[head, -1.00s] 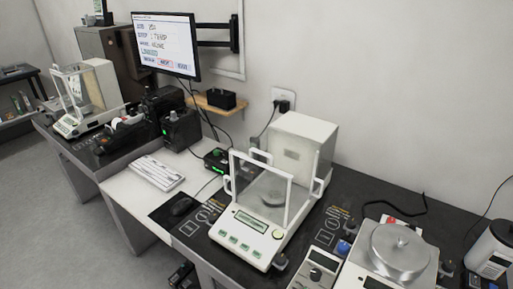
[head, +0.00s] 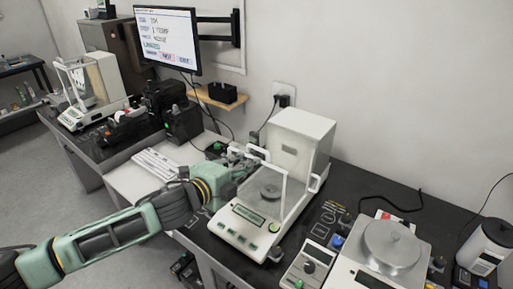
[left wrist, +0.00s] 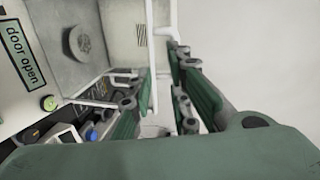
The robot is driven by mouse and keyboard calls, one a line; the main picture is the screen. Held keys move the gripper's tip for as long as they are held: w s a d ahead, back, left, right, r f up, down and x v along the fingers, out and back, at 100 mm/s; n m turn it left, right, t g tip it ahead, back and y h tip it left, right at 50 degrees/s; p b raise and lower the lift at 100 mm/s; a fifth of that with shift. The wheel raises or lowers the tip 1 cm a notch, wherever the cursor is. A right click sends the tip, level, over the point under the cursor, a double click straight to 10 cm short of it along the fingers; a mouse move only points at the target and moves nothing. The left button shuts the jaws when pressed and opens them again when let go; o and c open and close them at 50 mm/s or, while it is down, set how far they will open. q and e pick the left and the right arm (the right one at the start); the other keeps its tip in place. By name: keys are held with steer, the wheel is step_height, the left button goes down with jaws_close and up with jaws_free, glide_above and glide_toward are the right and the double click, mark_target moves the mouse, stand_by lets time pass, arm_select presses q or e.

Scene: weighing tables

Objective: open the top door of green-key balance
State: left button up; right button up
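The green-key balance (head: 237,239) stands on the dark bench, a white base with green keys, a glass draft shield and a tall white rear housing. Its pan (head: 270,190) shows through the glass. A white top handle (head: 258,151) is at the shield's upper edge. My left gripper (head: 246,157) is at this upper edge, close to the handle. In the left wrist view its fingers (left wrist: 162,85) are apart, with a white handle (left wrist: 175,42) near the tips; contact is unclear. The balance display (left wrist: 20,52) reads "door open". My right gripper is not in view.
A second balance with a round steel pan (head: 391,243) stands at the right, with a small control box (head: 309,265) beside it. A monitor (head: 168,40) is on a wall arm. A keyboard (head: 156,163) lies left of the gripper. Another glass-shielded balance (head: 88,92) is far left.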

mark_target(257, 149)
arm_select(q)
steer(key=shift+m, duration=0.7)
steer(key=w+d, duration=0.1)
steer(key=w, duration=0.1)
steer(key=w+d+p, duration=0.1)
steer(key=w, duration=0.1)
steer(key=w+d, duration=0.1)
steer(key=w, duration=0.2)
steer(key=shift+d+r+p, duration=0.3)
steer(key=shift+d+p, duration=0.05)
steer(key=shift+p, duration=0.05)
jaws_close()
steer(key=shift+f, duration=0.1)
